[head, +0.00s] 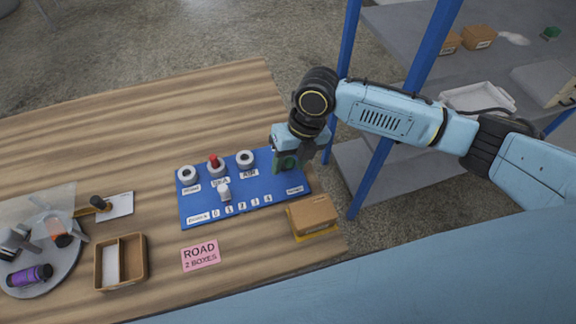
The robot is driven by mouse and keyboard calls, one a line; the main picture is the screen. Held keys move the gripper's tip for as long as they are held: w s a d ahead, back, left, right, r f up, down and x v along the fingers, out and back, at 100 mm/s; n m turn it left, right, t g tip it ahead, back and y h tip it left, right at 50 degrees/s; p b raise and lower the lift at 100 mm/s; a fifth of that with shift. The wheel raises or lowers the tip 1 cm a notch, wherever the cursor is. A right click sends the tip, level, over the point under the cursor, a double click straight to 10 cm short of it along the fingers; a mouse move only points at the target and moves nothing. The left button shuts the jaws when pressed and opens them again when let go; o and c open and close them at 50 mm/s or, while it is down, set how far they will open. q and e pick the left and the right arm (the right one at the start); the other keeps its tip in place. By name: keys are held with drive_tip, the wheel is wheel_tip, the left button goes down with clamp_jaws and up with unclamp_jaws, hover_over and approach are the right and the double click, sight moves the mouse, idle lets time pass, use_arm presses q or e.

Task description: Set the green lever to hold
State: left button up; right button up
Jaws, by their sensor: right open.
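A blue control panel (262,195) lies on the wooden table. Something dark green (288,163), which looks like the green lever, shows at its back right corner, mostly covered by my right gripper (287,166). The gripper is open and points down over that corner, its fingers around or beside the green part; I cannot tell whether they touch it. A small white label (295,190) sits in front of it, too small to read. The lever's setting cannot be made out. My left gripper is not in view.
The panel also holds white round knobs (187,174), a red-topped knob (214,162) and a white slider (224,191). A cardboard box (314,214) stands at its right front. A pink card (201,256) and a divided tray (120,262) lie in front. A blue shelf post (347,60) stands behind.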

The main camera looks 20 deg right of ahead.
drive_tip(key=shift+x, duration=0.9)
drive_tip(key=shift+c, duration=0.3)
clamp_jaws()
